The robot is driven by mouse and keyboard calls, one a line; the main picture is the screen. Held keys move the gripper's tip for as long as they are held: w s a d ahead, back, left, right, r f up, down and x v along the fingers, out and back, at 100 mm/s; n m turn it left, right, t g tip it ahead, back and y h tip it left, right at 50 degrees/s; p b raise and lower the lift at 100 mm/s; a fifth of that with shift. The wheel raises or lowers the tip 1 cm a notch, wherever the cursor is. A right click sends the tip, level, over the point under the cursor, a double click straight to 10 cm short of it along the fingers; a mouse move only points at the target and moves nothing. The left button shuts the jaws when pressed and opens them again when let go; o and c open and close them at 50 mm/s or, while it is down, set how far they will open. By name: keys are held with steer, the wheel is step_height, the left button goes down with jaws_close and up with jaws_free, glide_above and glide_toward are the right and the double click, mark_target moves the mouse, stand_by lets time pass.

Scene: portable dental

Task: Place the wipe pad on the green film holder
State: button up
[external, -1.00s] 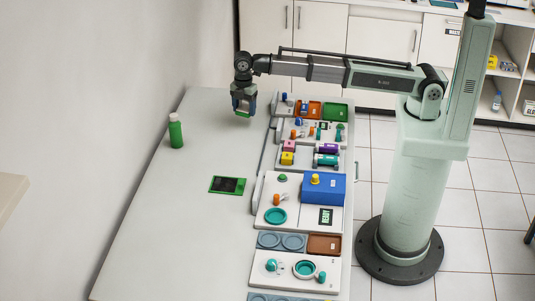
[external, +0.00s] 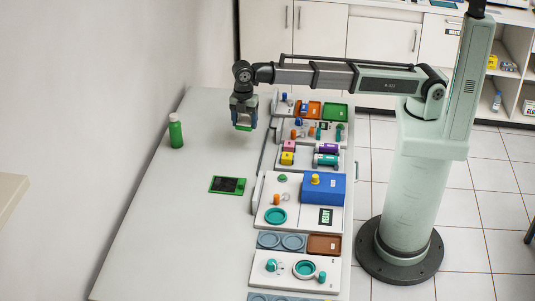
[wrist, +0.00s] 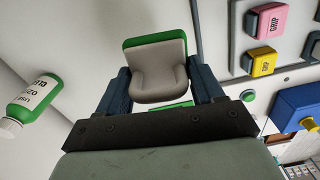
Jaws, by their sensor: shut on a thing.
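My gripper (external: 243,125) hangs above the grey table, behind the green film holder in the external view. In the wrist view its two dark blue fingers (wrist: 160,88) are shut on a beige, curved wipe pad (wrist: 160,72) with a green backing. Only a green edge of the held pad shows clearly in the external view. The green film holder (external: 228,185), a flat green frame with a dark face, lies on the table, apart from the pad. A green patch below the pad in the wrist view cannot be identified for certain.
A green bottle (external: 176,131) stands on the table to the left; it also shows in the wrist view (wrist: 35,100). Trays with small coloured parts and a blue box (external: 323,190) line the right side. The table around the film holder is clear.

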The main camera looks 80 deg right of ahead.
steer(key=a+n, duration=0.1)
steer(key=a, duration=1.4)
steer(key=r+m, duration=0.1)
steer(key=m, duration=1.6)
glide_above(225, 184)
steer(key=shift+m, duration=0.3)
steer(key=shift+a+f, duration=0.1)
steer(key=shift+f, duration=4.9)
steer(key=shift+f, duration=0.15)
steer(key=o, duration=1)
step_height(225, 184, up, 12)
steer(key=shift+r, duration=0.2)
